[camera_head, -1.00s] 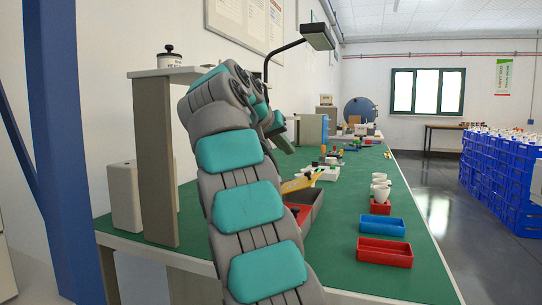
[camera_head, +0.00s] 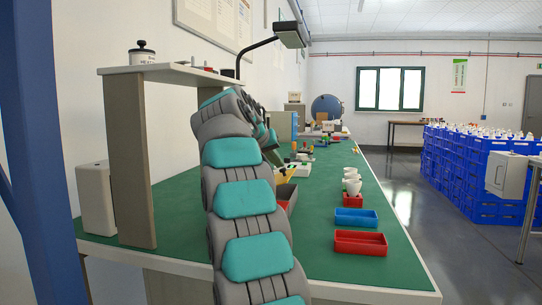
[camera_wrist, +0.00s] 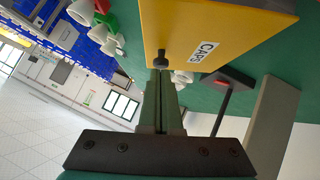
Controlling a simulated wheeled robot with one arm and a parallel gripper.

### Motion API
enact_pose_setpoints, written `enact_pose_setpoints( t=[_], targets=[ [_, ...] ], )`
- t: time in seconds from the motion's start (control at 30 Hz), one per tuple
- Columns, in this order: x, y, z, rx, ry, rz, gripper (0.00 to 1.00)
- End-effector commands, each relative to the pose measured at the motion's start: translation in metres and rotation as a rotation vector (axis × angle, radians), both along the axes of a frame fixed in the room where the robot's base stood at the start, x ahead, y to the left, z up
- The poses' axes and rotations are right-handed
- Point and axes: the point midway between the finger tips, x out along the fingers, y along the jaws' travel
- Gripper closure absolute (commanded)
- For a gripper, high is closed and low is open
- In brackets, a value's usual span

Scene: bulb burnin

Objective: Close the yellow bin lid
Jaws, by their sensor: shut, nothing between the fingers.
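The yellow bin lid (camera_wrist: 215,25) fills the upper part of the wrist view. It carries a white "CAPS" label (camera_wrist: 203,54) and a small black knob (camera_wrist: 161,60) near its edge. My gripper (camera_wrist: 161,76) is shut and empty, its fingertips right by the knob; I cannot tell whether they touch it. In the head view, a grey bin (camera_head: 287,193) shows partly beside my arm, with a sliver of yellow (camera_head: 279,178) that seems to be the lid. My arm hides most of the bin and my gripper there, so the lid's angle is unclear.
A blue tray (camera_head: 356,217) and a red tray (camera_head: 361,243) lie on the green bench (camera_head: 305,255) to the right. White cups (camera_head: 352,182) stand at a red box (camera_head: 352,201) behind them. A shelf (camera_head: 165,75) stands at left, with a lamp (camera_head: 289,35) above.

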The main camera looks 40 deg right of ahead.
Motion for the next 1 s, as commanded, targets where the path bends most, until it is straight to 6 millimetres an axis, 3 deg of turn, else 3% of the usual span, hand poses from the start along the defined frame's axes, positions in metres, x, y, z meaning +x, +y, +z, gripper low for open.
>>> enact_pose_setpoints(
  t=[0.37, 0.8, 1.0],
  targets=[
    [0.001, -0.003, -0.002, 0.0, -0.004, 0.001, 1.0],
    [-0.017, -0.018, -0.04, 0.21, -0.252, 0.002, 1.0],
    [-0.021, -0.021, -0.044, 0.261, -0.31, 0.001, 1.0]
  ],
)
